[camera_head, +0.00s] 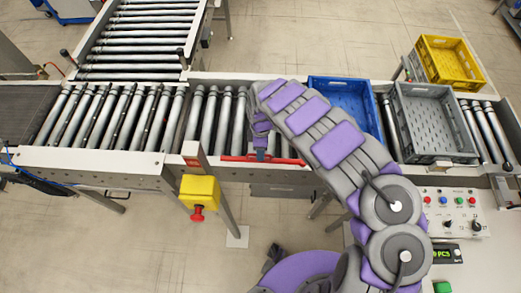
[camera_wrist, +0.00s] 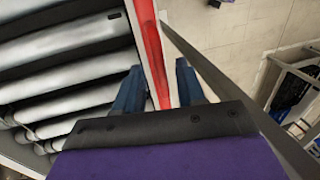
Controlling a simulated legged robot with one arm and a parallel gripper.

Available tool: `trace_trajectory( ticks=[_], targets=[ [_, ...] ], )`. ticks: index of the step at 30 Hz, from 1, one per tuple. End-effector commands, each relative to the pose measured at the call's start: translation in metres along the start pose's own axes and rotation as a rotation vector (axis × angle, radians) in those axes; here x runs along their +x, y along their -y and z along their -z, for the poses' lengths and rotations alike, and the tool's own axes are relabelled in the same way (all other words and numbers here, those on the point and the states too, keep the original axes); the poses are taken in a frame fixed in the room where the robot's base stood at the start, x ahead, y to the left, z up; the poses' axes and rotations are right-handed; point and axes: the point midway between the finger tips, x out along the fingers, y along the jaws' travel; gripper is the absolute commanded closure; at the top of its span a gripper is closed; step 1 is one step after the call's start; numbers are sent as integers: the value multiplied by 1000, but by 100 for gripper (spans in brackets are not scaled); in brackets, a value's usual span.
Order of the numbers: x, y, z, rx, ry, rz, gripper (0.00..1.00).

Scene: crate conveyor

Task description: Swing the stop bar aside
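The red stop bar (camera_head: 287,161) lies along the front rail of the roller conveyor in the head view, with my arm over its middle. My gripper (camera_head: 260,153) reaches down onto it there, and its fingertips are small and partly hidden in that view. In the wrist view the stop bar (camera_wrist: 152,45) runs between the two blue-grey fingers of my gripper (camera_wrist: 158,67). The fingers stand apart on either side of the bar, with a gap visible at the right finger. I cannot tell whether the left finger touches it.
A blue crate (camera_head: 372,128) and a grey crate (camera_head: 409,146) stand on the conveyor to the right. A yellow crate (camera_head: 422,72) is behind them. A yellow stop-button box (camera_head: 200,188) is at the front left. A control panel (camera_head: 455,212) is at the right. The rollers (camera_head: 110,118) at left are clear.

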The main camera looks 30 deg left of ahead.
Motion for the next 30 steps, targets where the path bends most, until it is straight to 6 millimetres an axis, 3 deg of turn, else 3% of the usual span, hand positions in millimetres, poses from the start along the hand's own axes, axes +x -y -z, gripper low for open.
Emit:
trace_trajectory(
  ticks=[5, 18, 24, 30],
  targets=[
    [-26, -1, -1, 1, 1, -4, 61],
    [-123, -3, 0, 0, -2, -6, 61],
    [-153, -2, 0, 0, -2, -2, 61],
    [-167, -2, -1, 0, -1, 1, 61]
  ],
)
